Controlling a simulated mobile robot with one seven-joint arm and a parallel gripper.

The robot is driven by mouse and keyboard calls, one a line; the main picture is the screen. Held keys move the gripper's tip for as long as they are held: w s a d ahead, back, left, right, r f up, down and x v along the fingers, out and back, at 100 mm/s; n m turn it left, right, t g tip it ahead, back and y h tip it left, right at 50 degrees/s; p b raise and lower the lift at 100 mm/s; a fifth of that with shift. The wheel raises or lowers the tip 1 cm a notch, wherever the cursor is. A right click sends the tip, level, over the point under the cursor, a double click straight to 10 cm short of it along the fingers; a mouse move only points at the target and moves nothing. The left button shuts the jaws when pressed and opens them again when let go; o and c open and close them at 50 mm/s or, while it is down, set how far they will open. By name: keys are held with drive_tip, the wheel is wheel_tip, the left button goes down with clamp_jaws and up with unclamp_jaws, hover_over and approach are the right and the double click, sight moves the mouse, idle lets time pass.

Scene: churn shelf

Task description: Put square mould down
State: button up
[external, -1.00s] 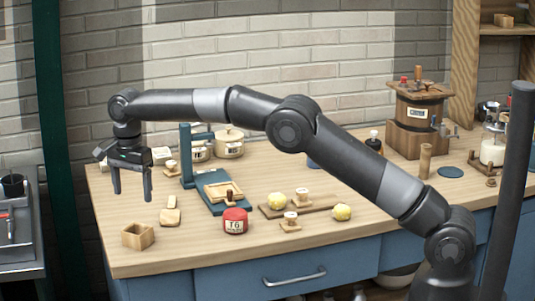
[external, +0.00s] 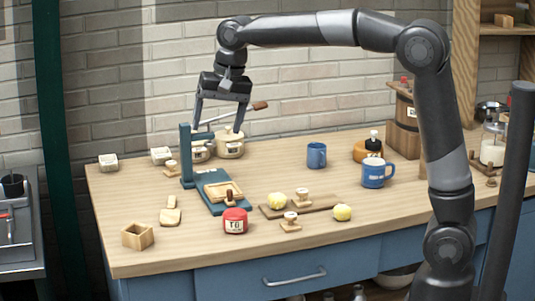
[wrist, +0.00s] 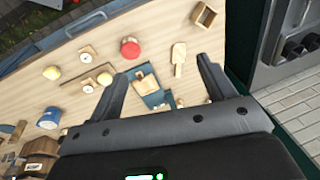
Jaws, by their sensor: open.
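The square mould (external: 137,236), a small open-topped wooden box, stands on the worktop at its front left corner. It also shows at the top of the wrist view (wrist: 205,15). My gripper (external: 218,127) is open with nothing between its fingers. It is up at the back, well away from the mould, above the blue press (external: 187,160). The press lever with its brown grip (external: 260,105) crosses near my fingers; I cannot tell if they touch. In the wrist view the fingers (wrist: 163,68) point over the press base and its wooden frame (wrist: 145,80).
A wooden paddle (external: 170,212) lies right of the mould, and a red tin (external: 235,221) stands farther right. Lemons and stamps sit around a wooden board (external: 310,204). The left worktop is mostly clear.

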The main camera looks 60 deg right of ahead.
drive_tip(key=s+d+n+t, duration=0.2)
drive_tip(key=s+n, duration=0.3)
drive_tip(key=s, duration=1.1)
drive_tip(key=s+d+f+n+t, duration=0.1)
drive_tip(key=s+f+n, duration=0.4)
drive_tip(key=s, duration=0.9)
wheel_tip(320, 180, down, 3)
drive_tip(key=shift+s+r, duration=0.15)
drive_tip(key=shift+s, duration=0.2)
drive_tip(key=shift+d, duration=0.1)
